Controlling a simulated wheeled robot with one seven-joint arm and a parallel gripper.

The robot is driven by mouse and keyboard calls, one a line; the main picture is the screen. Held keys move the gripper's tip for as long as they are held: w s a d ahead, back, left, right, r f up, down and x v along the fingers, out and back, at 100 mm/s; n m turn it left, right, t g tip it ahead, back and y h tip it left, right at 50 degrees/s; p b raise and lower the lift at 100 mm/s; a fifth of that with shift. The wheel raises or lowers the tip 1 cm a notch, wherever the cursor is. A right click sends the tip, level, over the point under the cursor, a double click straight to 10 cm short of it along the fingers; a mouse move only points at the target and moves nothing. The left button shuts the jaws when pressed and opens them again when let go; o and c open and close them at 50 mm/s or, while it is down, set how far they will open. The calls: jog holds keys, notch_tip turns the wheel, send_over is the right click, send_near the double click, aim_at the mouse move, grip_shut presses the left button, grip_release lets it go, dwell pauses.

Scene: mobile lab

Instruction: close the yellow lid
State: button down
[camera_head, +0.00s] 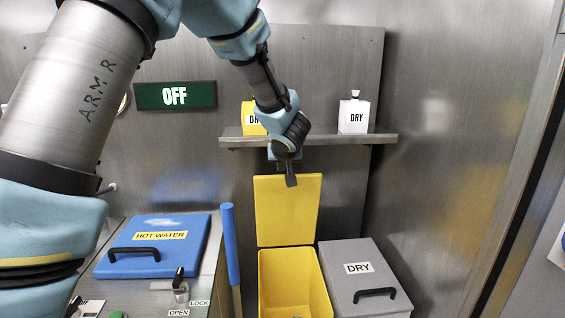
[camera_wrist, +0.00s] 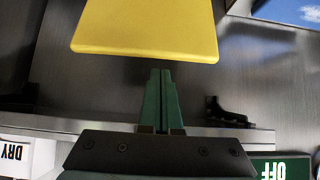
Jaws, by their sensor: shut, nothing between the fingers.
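The yellow lid (camera_head: 287,212) stands upright and open at the back of the yellow bin (camera_head: 313,285), whose inside shows. The lid also fills the top middle of the wrist view (camera_wrist: 145,28). My gripper (camera_head: 291,181) is at the lid's top edge in the head view. In the wrist view my green fingers (camera_wrist: 160,75) are together, with nothing between them, and their tips end just short of the lid's edge. Whether they touch it I cannot tell.
A shelf (camera_head: 310,139) behind my gripper holds a white DRY bottle (camera_head: 354,115) and a yellow container (camera_head: 250,119). A closed grey DRY bin (camera_head: 345,258) stands to the right. A blue HOT WATER lid (camera_head: 153,262) and an upright blue handle (camera_head: 230,245) are to the left.

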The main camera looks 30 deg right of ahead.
aim_at(281, 175)
jog(key=shift+x, duration=1.85)
jog(key=shift+f, duration=0.1)
